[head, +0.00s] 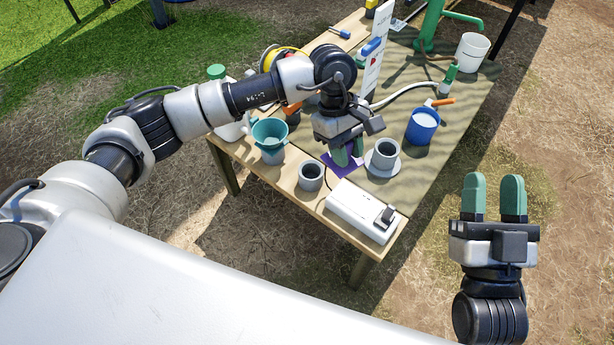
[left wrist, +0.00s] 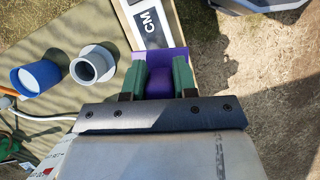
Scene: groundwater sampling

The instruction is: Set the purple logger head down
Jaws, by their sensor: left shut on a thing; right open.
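My left gripper (head: 347,155) is over the near part of the wooden table, fingers pointing down. In the left wrist view its green fingers (left wrist: 159,80) are shut on the purple logger head (left wrist: 159,88), a small block between them. The fingers hide most of the head. My right gripper (head: 493,198) is open and empty, off the table's right side.
A grey cup on a round base (head: 383,160) stands close right of my left gripper. Another grey cup (head: 311,177) and a white box (head: 360,211) are at the front.

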